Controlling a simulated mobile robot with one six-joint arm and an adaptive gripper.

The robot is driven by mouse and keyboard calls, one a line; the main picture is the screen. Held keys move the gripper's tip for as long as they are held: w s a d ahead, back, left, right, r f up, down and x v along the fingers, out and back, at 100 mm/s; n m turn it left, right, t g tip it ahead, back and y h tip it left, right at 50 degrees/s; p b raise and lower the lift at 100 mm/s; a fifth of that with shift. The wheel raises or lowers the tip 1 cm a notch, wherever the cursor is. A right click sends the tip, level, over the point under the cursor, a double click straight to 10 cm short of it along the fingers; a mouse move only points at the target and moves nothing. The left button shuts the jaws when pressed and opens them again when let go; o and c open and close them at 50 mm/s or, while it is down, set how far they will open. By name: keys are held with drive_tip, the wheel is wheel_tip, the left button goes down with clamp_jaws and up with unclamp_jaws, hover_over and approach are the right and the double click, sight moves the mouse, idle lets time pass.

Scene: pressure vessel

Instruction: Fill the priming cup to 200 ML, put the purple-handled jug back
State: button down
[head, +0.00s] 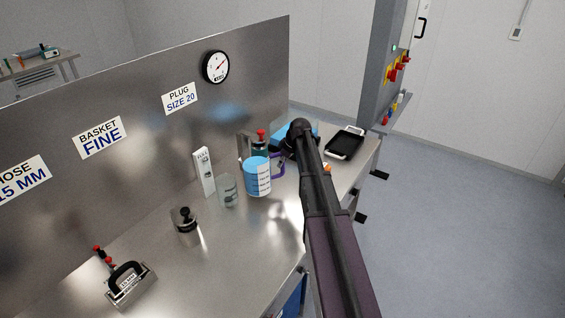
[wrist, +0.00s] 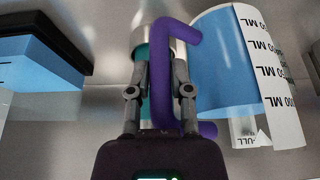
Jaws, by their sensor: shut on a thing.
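The jug (head: 257,178) has a purple handle (head: 279,163), a white scale strip and blue liquid inside. It looks upright over the bench; I cannot tell whether its base touches the top. My gripper (wrist: 160,78) is shut on the purple handle (wrist: 163,100) in the wrist view, with the jug's blue body (wrist: 218,75) to the right. In the head view my arm covers most of the gripper. A clear cup (head: 227,191), seemingly the priming cup, stands left of the jug. Its liquid level is too small to read.
A white upright gauge card (head: 203,171) stands behind the cup. A black-knobbed plug (head: 185,220) and a black-handled metal tool (head: 130,283) are nearer on the bench. A black tray (head: 345,143) lies at the right end. The front middle of the bench is clear.

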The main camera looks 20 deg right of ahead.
drive_tip(key=shift+a+r+h+p, duration=0.25)
drive_tip(key=shift+r+h+p, duration=0.25)
drive_tip(key=shift+r+p, duration=0.3)
drive_tip(key=shift+a+r+h+p, duration=0.25)
drive_tip(key=shift+r+h+p, duration=0.25)
drive_tip(key=shift+r+p, duration=0.2)
drive_tip(key=shift+a+r+n+h+p, duration=0.2)
drive_tip(key=shift+a+r+h+p, duration=0.25)
drive_tip(key=shift+r+h+p, duration=0.15)
drive_tip(key=shift+a+r+n+h+p, duration=0.2)
drive_tip(key=shift+a+r+h+p, duration=0.25)
drive_tip(key=shift+r+p, duration=0.25)
drive_tip(key=shift+d+f, duration=0.1)
drive_tip(key=shift+f, duration=0.05)
drive_tip(key=shift+s+a+r+h+p, duration=0.1)
drive_tip(key=shift+a+r+h+p, duration=0.35)
drive_tip(key=shift+r, duration=0.2)
drive_tip(key=shift+a+r+h+p, duration=0.3)
drive_tip(key=shift+r+p, duration=0.25)
drive_tip(key=shift+r, duration=0.2)
